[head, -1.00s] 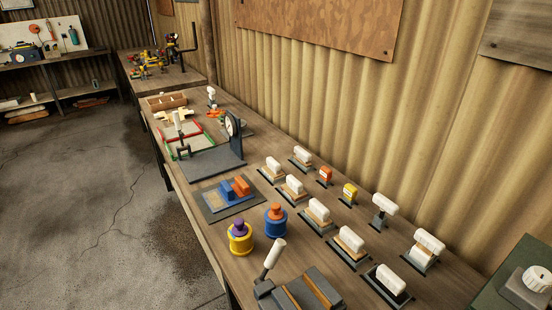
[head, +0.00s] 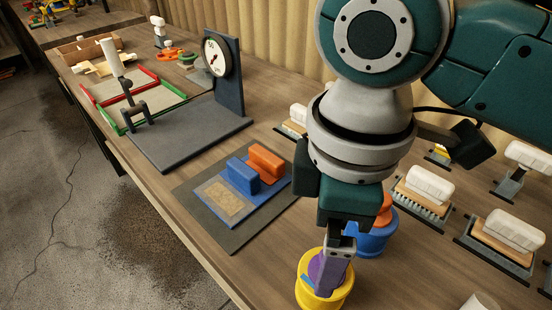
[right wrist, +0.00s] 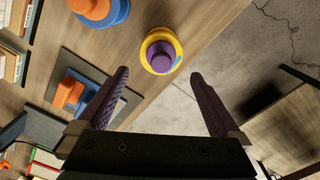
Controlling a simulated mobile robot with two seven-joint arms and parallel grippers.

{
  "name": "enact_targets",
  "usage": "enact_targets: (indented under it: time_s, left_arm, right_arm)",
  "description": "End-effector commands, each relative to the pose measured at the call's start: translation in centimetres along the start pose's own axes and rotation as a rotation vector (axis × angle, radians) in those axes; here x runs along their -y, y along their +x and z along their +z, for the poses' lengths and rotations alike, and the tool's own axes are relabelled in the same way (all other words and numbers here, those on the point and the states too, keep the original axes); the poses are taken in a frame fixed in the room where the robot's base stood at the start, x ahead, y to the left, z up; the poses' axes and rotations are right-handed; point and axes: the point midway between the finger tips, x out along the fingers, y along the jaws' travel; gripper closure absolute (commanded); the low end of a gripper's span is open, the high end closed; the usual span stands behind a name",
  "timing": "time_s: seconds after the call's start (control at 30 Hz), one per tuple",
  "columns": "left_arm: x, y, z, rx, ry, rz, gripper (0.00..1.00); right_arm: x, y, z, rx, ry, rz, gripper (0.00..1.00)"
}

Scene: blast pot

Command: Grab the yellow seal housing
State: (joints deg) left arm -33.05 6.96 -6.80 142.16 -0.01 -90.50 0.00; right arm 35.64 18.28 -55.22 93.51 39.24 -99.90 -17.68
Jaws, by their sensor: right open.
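The yellow seal housing (head: 343,294), a round pot with a purple knob, stands upright near the table's front edge at the bottom of the head view. In the right wrist view the housing (right wrist: 147,61) is ahead of the fingertips, roughly centred across the gap, with the purple knob (right wrist: 159,55) in its middle. My right gripper (head: 329,272) hangs over the housing in the head view and partly hides it. In the right wrist view the gripper (right wrist: 161,78) is open, with nothing between its fingers. My left gripper is not in view.
A blue housing (head: 370,243) with an orange knob stands close behind the yellow one, partly hidden by my arm. A grey mat (head: 228,241) with blue and orange blocks lies to the left. Brushes (head: 423,185) on stands fill the right. The floor beyond the table edge is open.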

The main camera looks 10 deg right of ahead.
Motion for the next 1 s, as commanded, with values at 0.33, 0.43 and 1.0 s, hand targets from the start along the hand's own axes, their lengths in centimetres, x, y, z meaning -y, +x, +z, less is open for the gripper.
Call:
enact_targets:
  time_s: [0.33,0.43,1.0]
  left_arm:
    - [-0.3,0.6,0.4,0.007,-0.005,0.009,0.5]
    - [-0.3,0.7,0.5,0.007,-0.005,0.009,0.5]
    - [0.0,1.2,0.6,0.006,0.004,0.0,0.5]
  right_arm:
    - [0.1,4.2,0.1,0.0,0.0,-0.003,0.0]
    - [-0.1,5.8,0.3,0.001,0.002,-0.003,0.0]
    - [-0.2,8.6,0.4,-0.002,0.0,0.001,0.11]
